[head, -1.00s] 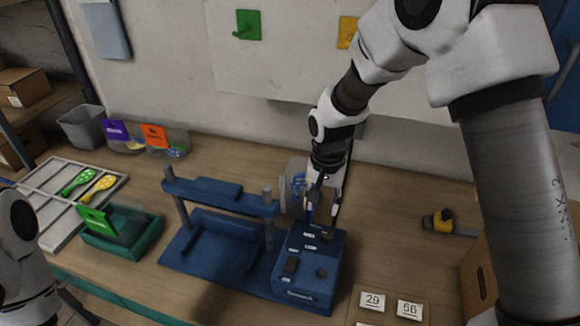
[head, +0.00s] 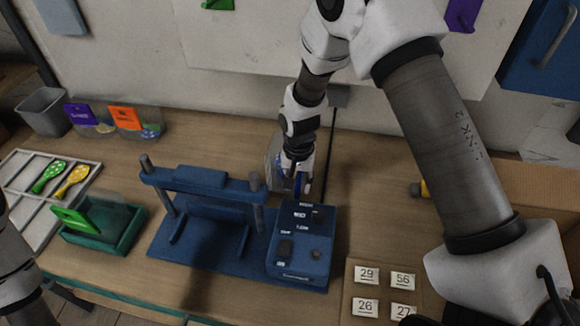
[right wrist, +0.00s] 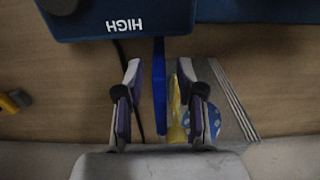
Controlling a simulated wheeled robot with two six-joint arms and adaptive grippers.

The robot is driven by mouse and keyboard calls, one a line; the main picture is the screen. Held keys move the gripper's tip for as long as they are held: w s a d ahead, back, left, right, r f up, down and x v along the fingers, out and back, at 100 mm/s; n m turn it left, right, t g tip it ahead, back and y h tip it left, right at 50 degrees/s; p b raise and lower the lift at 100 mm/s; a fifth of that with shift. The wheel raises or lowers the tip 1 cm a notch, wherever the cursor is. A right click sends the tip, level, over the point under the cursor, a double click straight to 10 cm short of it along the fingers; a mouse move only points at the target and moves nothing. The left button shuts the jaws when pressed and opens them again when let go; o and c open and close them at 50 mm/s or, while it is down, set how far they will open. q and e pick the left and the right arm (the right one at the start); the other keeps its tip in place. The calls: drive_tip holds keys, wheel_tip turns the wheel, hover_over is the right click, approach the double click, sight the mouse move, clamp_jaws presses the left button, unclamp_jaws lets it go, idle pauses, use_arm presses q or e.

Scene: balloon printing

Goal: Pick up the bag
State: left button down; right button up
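A clear bag (head: 274,160) with a blue label stands behind the blue press at the back of the table. In the right wrist view its blue label (right wrist: 159,85) is seen edge-on, with yellow and blue contents (right wrist: 184,108) beside it. My right gripper (head: 298,192) points down at the bag. In the right wrist view its fingers (right wrist: 158,100) are apart, with the label and some yellow contents between them, and I see no firm grip. My left arm (head: 18,285) shows at the left edge; its finger state is unclear.
The blue press (head: 206,178) and its control box (head: 301,245) stand close in front of the bag. Purple-label (head: 82,114) and orange-label (head: 126,118) bags stand at the back left. A green tray (head: 108,232) and a number-card board (head: 352,300) are nearer.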

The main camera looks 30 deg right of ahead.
drive_tip(key=shift+s+r, duration=0.15)
drive_tip(key=shift+s, duration=0.1)
clamp_jaws()
drive_tip(key=shift+w, duration=0.1)
drive_tip(key=shift+w, duration=0.1)
drive_tip(key=shift+r, duration=0.1)
wheel_tip(320, 180, up, 10)
drive_tip(key=b, duration=0.2)
drive_tip(key=shift+f+b, duration=0.25)
drive_tip(key=shift+b, duration=0.05)
drive_tip(key=shift+r, duration=0.1)
